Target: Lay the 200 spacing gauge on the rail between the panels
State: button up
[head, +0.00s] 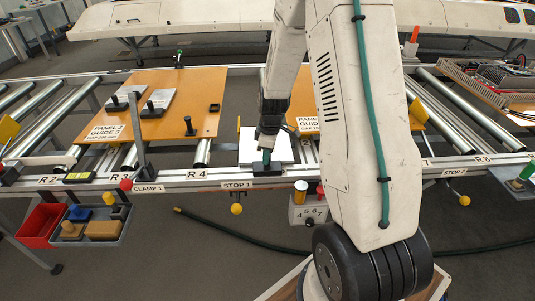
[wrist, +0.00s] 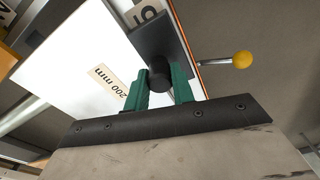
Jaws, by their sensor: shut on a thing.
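The 200 spacing gauge is a white plate (head: 248,150) with a dark end plate and a black knob. Its "200 mm" label shows in the wrist view (wrist: 75,60). My gripper (head: 267,155) is shut on the black knob, with one green finger on each side in the wrist view (wrist: 161,82). The gauge is over the front rail (head: 210,181) by the STOP 1 label, in the gap between the left panel (head: 170,122) and the right panel (head: 305,95). I cannot tell whether it touches the rail. My arm hides much of the right panel.
A clamp (head: 140,145) with a red knob stands on the rail to the left. Yellow-ball stops hang below the rail (head: 236,209). A red bin (head: 41,226) and a grey tray of blocks (head: 97,231) hang at lower left. Bare rollers show at R4.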

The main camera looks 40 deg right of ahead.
jog(key=shift+f, duration=0.15)
jog(key=o, duration=1)
jog(key=shift+c, duration=0.2)
jog(key=r, duration=0.7)
jog(key=shift+s+d+r, duration=0.2)
jog(key=shift+s+r, duration=0.05)
jog(key=shift+r, duration=0.15)
